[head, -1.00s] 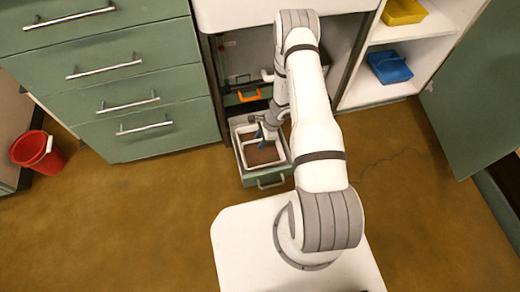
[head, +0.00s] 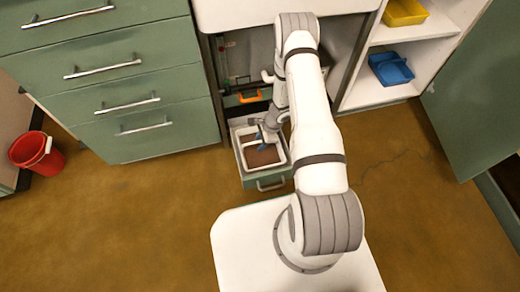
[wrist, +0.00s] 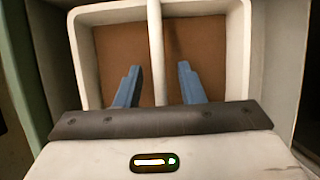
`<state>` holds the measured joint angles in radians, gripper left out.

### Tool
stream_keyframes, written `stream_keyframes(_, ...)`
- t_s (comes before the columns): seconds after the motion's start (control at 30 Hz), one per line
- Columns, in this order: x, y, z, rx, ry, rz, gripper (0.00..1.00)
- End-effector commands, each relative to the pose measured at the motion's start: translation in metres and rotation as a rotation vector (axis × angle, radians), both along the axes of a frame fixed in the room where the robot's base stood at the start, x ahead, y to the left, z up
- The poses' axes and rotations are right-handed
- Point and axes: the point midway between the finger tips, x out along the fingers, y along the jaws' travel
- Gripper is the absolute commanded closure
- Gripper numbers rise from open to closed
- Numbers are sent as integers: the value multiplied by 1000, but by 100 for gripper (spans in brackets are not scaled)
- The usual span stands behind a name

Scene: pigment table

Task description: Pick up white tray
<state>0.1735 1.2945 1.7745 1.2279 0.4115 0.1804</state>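The white tray (head: 239,153) sits in a pulled-out low drawer in the head view. It has two compartments with brown bottoms, parted by a white divider, and it fills much of the wrist view (wrist: 84,62). My gripper (wrist: 160,84) is over the tray with its two blue fingers apart. One finger is on each side of the divider, with gaps between fingers and divider. Nothing shows between the fingers but the divider. In the head view my gripper (head: 262,140) is partly hidden by my arm. I cannot tell how deep the fingertips reach.
The open drawer (head: 270,181) has a green front and stands below the white counter. Blue (head: 390,69) and yellow (head: 404,12) bins sit on shelves at right. A red bucket (head: 37,152) stands at far left.

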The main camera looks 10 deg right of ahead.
Motion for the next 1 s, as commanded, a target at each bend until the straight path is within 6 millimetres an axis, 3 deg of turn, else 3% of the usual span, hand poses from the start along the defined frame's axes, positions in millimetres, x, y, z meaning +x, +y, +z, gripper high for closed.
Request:
stream_keyframes(0.2,0,0,0,0,0,-1,64)
stream_keyframes(0.63,0,-1,0,0,-1,-1,100)
stream_keyframes(1.0,0,-1,0,0,0,-2,100)
